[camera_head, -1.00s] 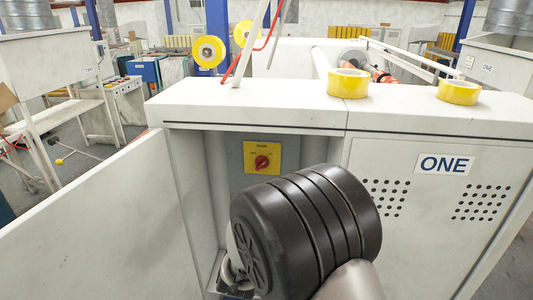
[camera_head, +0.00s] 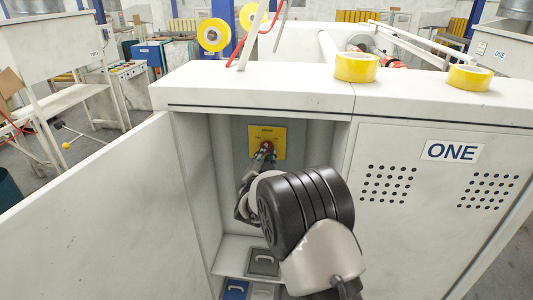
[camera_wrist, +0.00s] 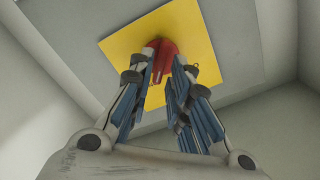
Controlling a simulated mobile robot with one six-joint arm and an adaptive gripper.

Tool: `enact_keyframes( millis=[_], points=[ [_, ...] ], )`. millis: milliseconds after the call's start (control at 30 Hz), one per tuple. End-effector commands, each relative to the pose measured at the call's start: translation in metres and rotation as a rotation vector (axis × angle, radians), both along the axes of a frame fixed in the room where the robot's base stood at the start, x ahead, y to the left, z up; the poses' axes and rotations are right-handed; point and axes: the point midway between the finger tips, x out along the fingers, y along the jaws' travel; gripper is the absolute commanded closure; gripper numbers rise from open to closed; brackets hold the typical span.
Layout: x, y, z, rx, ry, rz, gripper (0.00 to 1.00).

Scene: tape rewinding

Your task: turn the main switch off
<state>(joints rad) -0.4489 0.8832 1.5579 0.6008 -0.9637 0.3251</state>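The main switch is a red rotary knob (camera_head: 264,149) on a square yellow plate (camera_head: 280,135). It is fixed to the back wall inside an open cabinet bay. My gripper (camera_head: 263,152) reaches into the bay in front of the plate. In the wrist view, the red knob (camera_wrist: 162,56) sits between the two fingertips (camera_wrist: 164,66), which appear to touch it on both sides. The fingers hide part of the knob, and its exact angle is hard to read.
The cabinet door (camera_head: 90,215) stands open at left. The bay's side walls are close to my arm. Drawers with handles (camera_head: 263,262) are below. Yellow tape rolls (camera_head: 356,67) sit on the cabinet top. The right panel carries a "ONE" label (camera_head: 451,151).

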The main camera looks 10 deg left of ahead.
Motion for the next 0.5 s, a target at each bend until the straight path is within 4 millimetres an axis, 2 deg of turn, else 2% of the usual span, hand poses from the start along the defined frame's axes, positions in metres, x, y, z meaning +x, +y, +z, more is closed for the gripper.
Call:
enact_keyframes(
  millis=[200, 500],
  points=[
    [0.02, -0.001, 0.0, 0.0, 0.0, -0.001, 0.82],
    [0.023, -0.001, 0.0, 0.0, 0.0, 0.0, 0.82]
  ],
)
